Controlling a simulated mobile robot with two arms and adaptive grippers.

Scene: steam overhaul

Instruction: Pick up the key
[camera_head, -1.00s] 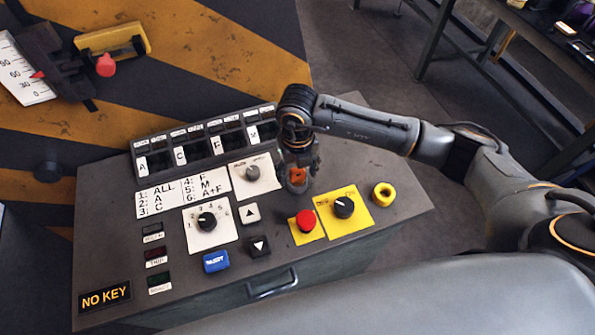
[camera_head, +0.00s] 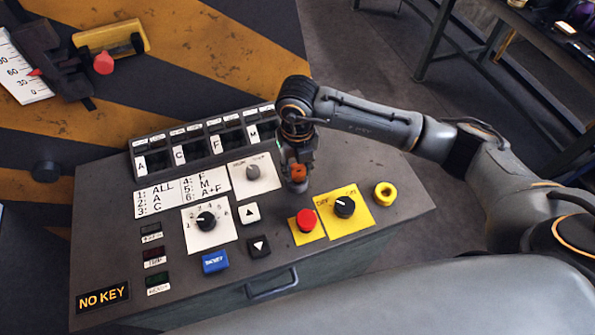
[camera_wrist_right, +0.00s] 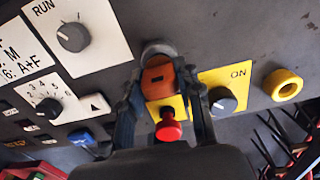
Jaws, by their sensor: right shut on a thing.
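The key shows as a small orange block (camera_wrist_right: 158,80) between the fingers of my right gripper (camera_wrist_right: 160,92) in the right wrist view. The fingers are shut on its sides. In the head view the right gripper (camera_head: 297,172) points down at the console top, with the orange key (camera_head: 298,173) at its tip. A round grey piece (camera_wrist_right: 158,48) shows just beyond the key; whether the key still touches it or the console I cannot tell. My left gripper is not in view.
The console (camera_head: 350,270) carries a red button (camera_head: 306,220), a black knob on a yellow plate (camera_head: 344,207), and a yellow ring (camera_head: 384,194) at right. Several other knobs and buttons lie left. A display reads NO KEY (camera_head: 103,297).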

